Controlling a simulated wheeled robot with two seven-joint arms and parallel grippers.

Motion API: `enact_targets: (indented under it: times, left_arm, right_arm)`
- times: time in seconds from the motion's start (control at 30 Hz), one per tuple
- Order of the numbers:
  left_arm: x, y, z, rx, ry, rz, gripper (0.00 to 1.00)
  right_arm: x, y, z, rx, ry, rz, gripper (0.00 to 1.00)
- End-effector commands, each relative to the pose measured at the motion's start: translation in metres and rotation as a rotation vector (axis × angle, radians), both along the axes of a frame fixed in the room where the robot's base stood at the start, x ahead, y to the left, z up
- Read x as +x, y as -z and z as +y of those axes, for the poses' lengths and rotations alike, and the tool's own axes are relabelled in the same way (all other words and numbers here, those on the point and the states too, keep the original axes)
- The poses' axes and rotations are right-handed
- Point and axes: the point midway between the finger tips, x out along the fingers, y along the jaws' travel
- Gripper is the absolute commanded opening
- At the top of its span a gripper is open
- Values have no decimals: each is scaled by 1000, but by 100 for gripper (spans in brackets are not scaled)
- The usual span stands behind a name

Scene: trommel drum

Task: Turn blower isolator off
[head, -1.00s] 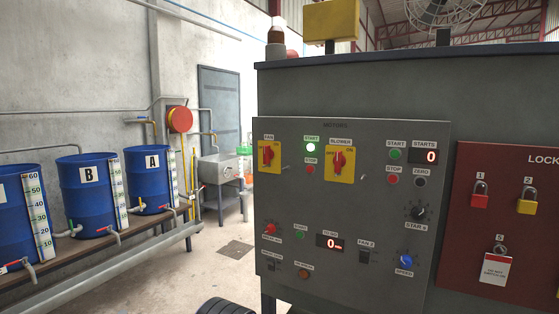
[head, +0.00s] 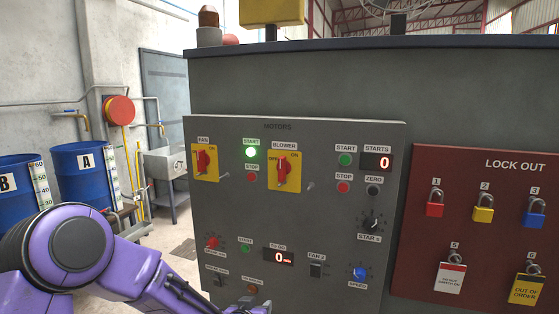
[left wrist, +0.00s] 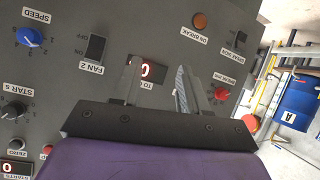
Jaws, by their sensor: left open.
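The blower isolator (head: 283,172) is a red rotary handle on a yellow plate under the BLOWER label, in the upper middle of the grey motors panel (head: 330,215). Its handle stands roughly upright between the OFF and ON marks; I cannot tell its exact setting. My left arm enters low at the left in the head view, its gripper mostly below the picture. In the left wrist view my left gripper (left wrist: 158,85) is open and empty, its fingers before the lower panel near the small display (left wrist: 148,71). The isolator is not in that view. My right gripper is not in view.
A similar fan isolator (head: 202,162) sits to the left. Between them are a lit green start button (head: 251,152) and a red stop button (head: 252,177). A red lock-out board (head: 470,225) with padlocks stands at the right. Blue drums (head: 85,170) stand at the left.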

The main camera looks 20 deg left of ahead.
Motion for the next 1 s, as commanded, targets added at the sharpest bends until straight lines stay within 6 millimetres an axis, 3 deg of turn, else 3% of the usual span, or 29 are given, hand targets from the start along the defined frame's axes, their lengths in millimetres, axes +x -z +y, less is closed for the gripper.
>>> enact_targets:
  times: [0.03, 0.1, 0.2, 0.3, 0.43, 0.8, 1.0]
  left_arm:
    - [30, -77, -2, 19, 30, -115, 44]
    - [53, -161, -4, 61, 68, -241, 44]
    - [66, -254, -3, 114, 103, -380, 44]
    - [67, -310, -2, 152, 120, -461, 44]
    - [71, -334, -2, 169, 126, -497, 44]
    - [146, -335, -4, 169, 124, -493, 44]
    - [169, -333, -5, 168, 126, -494, 44]
  right_arm:
    - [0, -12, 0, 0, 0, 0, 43]
    - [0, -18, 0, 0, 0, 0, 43]
    - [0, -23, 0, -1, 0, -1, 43]
    - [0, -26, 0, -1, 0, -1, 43]
    - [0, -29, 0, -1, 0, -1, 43]
    - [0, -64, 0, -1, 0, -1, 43]
    - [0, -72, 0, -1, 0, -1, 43]
